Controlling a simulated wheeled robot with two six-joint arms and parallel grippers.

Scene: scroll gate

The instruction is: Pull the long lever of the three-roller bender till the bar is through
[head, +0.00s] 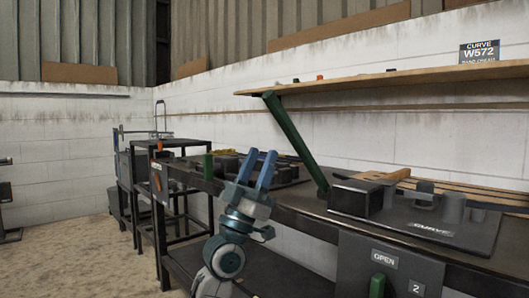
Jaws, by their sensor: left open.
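The three-roller bender stands on the bench at the right, with a dark base plate (455,238) marked CURVE, a dark box (356,198) and short grey rollers (453,207). I cannot make out the bar for certain. My right gripper is not in view.
A wooden shelf (400,78) with small items runs along the wall above the bench. A mallet-like wooden tool (390,175) lies behind the bender. A panel (388,268) marked OPEN with a green handle (377,286) is below. Open floor (70,255) lies at the left.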

